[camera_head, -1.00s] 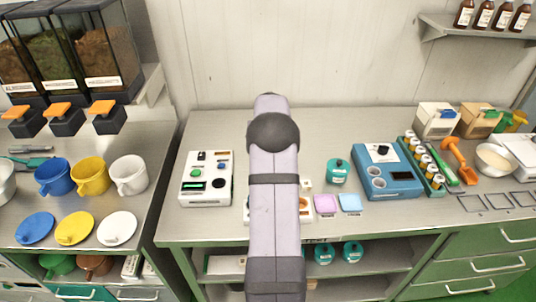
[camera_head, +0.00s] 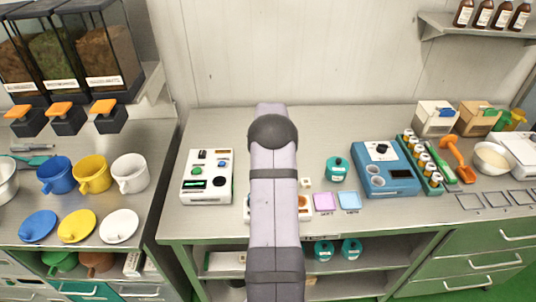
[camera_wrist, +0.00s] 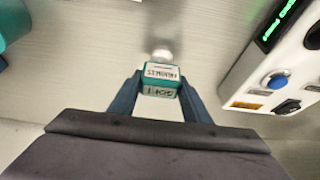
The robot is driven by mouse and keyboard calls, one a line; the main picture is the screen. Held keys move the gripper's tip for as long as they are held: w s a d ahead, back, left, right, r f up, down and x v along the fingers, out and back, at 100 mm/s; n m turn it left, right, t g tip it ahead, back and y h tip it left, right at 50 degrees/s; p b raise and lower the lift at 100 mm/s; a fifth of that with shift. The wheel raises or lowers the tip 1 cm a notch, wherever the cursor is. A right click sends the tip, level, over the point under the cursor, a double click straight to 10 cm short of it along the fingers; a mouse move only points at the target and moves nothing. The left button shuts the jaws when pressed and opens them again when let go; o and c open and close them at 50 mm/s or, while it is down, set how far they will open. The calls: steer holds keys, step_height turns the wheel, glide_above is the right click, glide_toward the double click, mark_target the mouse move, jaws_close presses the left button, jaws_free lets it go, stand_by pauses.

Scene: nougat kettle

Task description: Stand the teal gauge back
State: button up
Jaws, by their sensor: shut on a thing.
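The teal gauge (camera_wrist: 160,71) shows in the wrist view as a small teal block with a white label reading "HARDNESS" and "SOFT". A pale rounded tip shows just beyond it. My gripper (camera_wrist: 160,84) is shut on it, with one dark finger on each side. The grey worktop lies behind the gauge; I cannot tell whether the gauge touches it. In the head view my arm hides both the gripper and the gauge.
A white control box (camera_head: 207,176) stands left of my arm; it also shows at the wrist view's right (camera_wrist: 285,60). A teal jar (camera_head: 337,168), pink pad (camera_head: 323,202), blue pad (camera_head: 349,201) and blue device (camera_head: 386,170) stand right. Bare worktop lies behind.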

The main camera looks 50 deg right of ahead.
steer(key=o, duration=0.9)
steer(key=shift+r, duration=0.2)
steer(key=b+v, duration=0.3)
steer(key=v, duration=0.9)
